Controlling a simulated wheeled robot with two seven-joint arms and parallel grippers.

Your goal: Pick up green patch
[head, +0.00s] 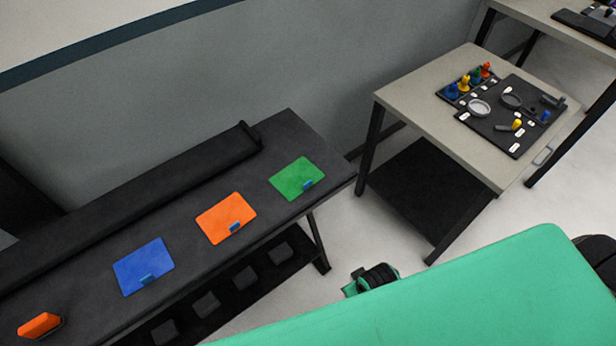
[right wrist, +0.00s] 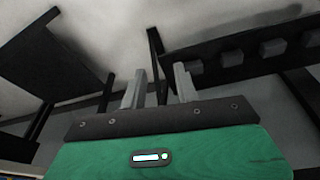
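The green patch (head: 297,178) lies flat on the dark bench (head: 285,122), near its right end, with a small blue tab at its front edge. An orange patch (head: 226,217) and a blue patch (head: 143,266) lie to its left in a row, each with a similar tab. My right gripper (right wrist: 158,88) shows in the right wrist view with its two grey fingers apart and nothing between them. It is away from the patches, none of which show in that view. My left gripper is in neither view.
An orange block-like tool (head: 40,325) sits at the bench's near left. A long black roller or bar (head: 150,185) runs along the bench's back. A light table (head: 430,98) with dark trays of small coloured parts stands at right, beyond a floor gap.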

